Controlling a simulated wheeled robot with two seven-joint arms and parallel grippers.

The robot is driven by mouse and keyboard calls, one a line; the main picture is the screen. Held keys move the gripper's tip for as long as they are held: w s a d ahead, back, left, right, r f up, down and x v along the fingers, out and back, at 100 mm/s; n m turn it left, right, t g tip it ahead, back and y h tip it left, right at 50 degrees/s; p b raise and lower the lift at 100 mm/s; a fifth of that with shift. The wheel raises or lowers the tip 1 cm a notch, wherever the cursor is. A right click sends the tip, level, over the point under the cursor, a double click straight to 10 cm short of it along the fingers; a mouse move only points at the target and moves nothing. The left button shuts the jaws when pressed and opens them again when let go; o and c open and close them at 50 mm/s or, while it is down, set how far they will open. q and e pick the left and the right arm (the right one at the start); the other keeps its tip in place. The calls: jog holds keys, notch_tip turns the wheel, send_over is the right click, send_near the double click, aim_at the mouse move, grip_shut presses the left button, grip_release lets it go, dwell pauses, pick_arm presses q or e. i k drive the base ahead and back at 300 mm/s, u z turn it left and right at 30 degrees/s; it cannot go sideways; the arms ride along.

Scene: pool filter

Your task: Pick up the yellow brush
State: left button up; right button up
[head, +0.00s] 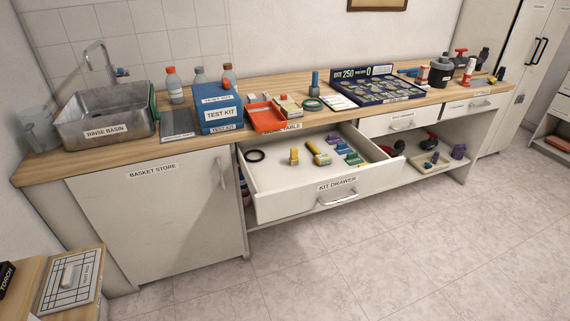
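The open drawer labelled KIT DRAWER (338,184) holds several small items. One is a long yellow piece with a darker part (319,154), lying at a slant near the drawer's middle. Left of it stands a shorter yellow piece (294,156). Both are small here, and I cannot tell for sure which one is the yellow brush. Neither of my grippers shows in the head view.
The drawer juts out below the wooden counter (298,134). It also holds a black ring (256,156) and green, blue and purple pieces (352,157). An orange tray (265,117) sits on the counter above. The tiled floor (400,240) in front is clear.

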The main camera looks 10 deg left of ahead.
aim_at(293, 159)
jog(key=u, duration=0.6)
jog(key=i, duration=0.65)
jog(key=u, duration=0.5)
